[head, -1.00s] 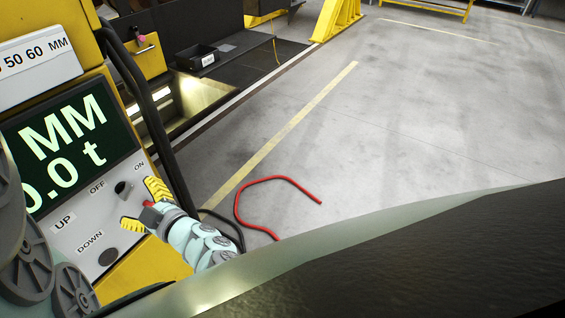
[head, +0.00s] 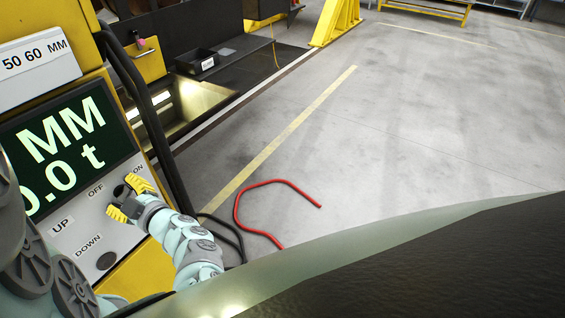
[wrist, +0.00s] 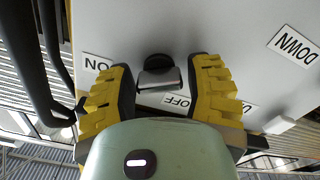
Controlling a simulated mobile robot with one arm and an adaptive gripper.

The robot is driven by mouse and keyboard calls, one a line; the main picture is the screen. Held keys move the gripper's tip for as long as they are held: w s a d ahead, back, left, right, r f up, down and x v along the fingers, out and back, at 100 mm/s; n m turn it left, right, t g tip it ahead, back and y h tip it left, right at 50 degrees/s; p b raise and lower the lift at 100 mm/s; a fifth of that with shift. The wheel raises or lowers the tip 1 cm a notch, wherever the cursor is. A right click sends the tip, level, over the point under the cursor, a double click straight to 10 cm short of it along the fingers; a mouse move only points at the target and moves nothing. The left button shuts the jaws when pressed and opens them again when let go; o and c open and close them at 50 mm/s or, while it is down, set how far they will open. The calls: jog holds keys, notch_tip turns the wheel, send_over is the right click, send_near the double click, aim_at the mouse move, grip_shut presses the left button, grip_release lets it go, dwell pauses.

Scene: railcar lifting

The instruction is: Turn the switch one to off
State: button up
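The switch (head: 121,191) is a dark round knob on the grey control panel (head: 75,228), between the OFF label (head: 96,190) and the ON label (head: 138,169). In the wrist view the switch (wrist: 160,77) shows a grey, shiny grip under a dark round part. My gripper (head: 129,198) is at the panel with its yellow fingertips spread to either side of the switch. In the wrist view my gripper (wrist: 162,92) is open, with the knob between and beyond the fingertips. Contact cannot be told. Which label the knob points to is unclear.
The panel also has UP (head: 62,225) and DOWN (head: 88,245) labels, with a black round button (head: 106,261) below. A lit display (head: 62,148) is above. Black cables (head: 150,110) run along the panel's right side. A red hose (head: 238,208) lies on the open floor.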

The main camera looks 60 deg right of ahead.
jog(key=c, duration=0.8)
jog(key=shift+o, duration=0.2)
jog(key=shift+f, duration=0.1)
jog(key=b, duration=0.1)
jog(key=n+b, duration=0.1)
jog(key=b, duration=0.1)
jog(key=shift+f+n, duration=0.25)
jog(key=shift+n, duration=0.05)
jog(key=n+b, duration=0.2)
jog(key=b, duration=0.2)
jog(key=shift+s+f, duration=0.1)
jog(key=shift+f, duration=0.05)
jog(key=n+b, duration=0.4)
jog(key=shift+r+n+b, duration=0.2)
jog(key=shift+n+b, duration=0.85)
jog(key=shift+n, duration=0.05)
jog(key=shift+r+n+b, duration=0.2)
jog(key=shift+n+b, duration=0.85)
jog(key=shift+n, duration=0.05)
jog(key=o, duration=1.2)
jog(key=shift+r, duration=0.1)
